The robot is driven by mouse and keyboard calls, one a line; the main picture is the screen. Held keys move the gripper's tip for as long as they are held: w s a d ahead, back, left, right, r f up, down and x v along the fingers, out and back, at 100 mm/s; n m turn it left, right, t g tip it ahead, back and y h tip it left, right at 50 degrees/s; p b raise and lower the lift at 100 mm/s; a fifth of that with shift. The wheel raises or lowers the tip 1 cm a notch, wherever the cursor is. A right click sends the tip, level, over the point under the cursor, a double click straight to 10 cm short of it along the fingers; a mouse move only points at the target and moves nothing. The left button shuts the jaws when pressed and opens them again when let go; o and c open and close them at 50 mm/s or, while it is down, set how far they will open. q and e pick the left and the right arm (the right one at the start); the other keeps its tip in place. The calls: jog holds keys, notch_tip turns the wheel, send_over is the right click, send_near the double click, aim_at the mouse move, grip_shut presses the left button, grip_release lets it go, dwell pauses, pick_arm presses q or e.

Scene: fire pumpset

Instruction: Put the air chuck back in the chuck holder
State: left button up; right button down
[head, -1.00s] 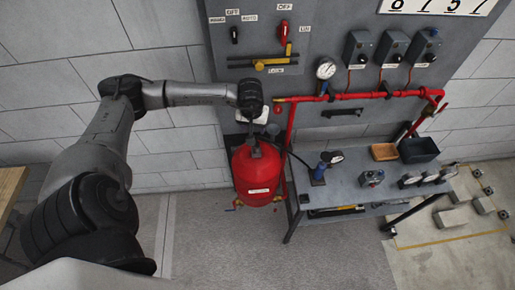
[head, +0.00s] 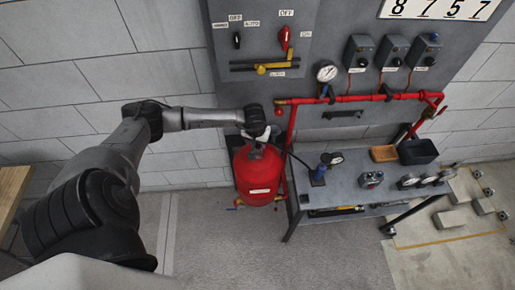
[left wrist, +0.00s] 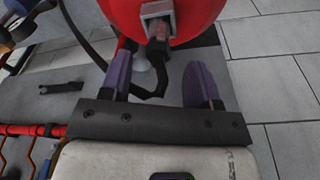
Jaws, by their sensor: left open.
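The red tank (head: 258,178) stands left of the bench, and its side fills the top of the left wrist view (left wrist: 190,12). A grey square bracket, which looks like the chuck holder (left wrist: 157,11), is against the tank. A dark, reddish piece that looks like the air chuck (left wrist: 157,40) is at this bracket, with a black hose (left wrist: 150,94) curving from its lower end. I cannot tell how fully it is seated. My left gripper (left wrist: 158,64) is open, its purple fingers either side of the hose, apart from the chuck. In the head view the left gripper (head: 257,146) is above the tank.
A red pipe (head: 350,97) with a gauge (head: 326,72) runs along the grey panel. The bench (head: 345,185) holds a small gauge stand (head: 327,166), an orange tray (head: 383,153) and a black bin (head: 418,151).

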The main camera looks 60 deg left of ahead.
aim_at(257, 145)
pick_arm(q)
jog(key=shift+w+a+f+p, duration=0.15)
jog(key=shift+f+p, duration=0.1)
jog(key=shift+f, duration=0.75)
jog(key=shift+w+d+f+p, duration=0.1)
jog(key=shift+f+p, duration=0.15)
jog(key=shift+f, duration=0.7)
grip_shut()
